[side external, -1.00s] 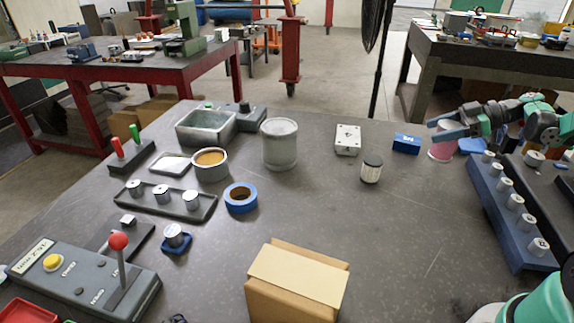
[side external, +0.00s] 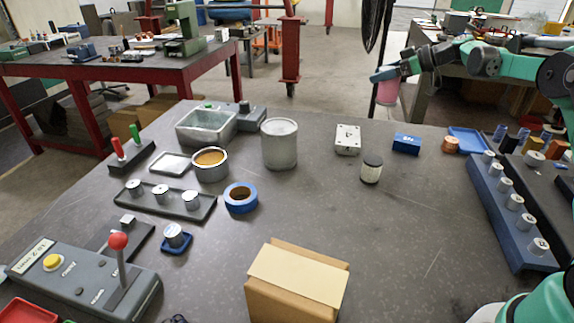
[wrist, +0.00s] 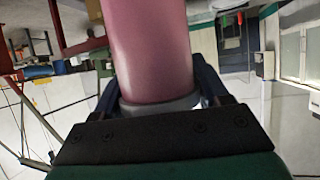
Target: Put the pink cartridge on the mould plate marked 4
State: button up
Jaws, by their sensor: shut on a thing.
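The pink cartridge (side external: 387,93) is held up in the air above the far edge of the table, right of centre. My gripper (side external: 384,76) is shut on its upper part, and the cartridge hangs below the jaws. In the wrist view the pink cartridge (wrist: 150,50) fills the middle between the jaws, with a grey band at the gripper end. A pale plate with small dark marks (side external: 347,139) lies on the table below and left of it; I cannot read a 4 on it. A blue rail (side external: 508,222) at the right carries several metal cylinders whose marks are too small to read.
A blue box (side external: 406,143), a copper-coloured piece (side external: 450,145) and a black-lidded jar (side external: 371,169) stand near the pale plate. A grey canister (side external: 280,145) is further left. A cardboard box (side external: 298,285) stands in front. The table's right middle is clear.

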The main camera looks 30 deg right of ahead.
jog(key=w+a+f+m, duration=0.1)
jog(key=w+a+f, duration=0.2)
jog(key=w, duration=0.4)
jog(key=t+h, duration=0.1)
send_over(343, 133)
notch_tip(343, 133, down, 8)
jog(key=shift+r, duration=0.1)
jog(key=o, duration=1.4)
jog(key=shift+f, duration=0.2)
jog(key=shift+r, duration=0.1)
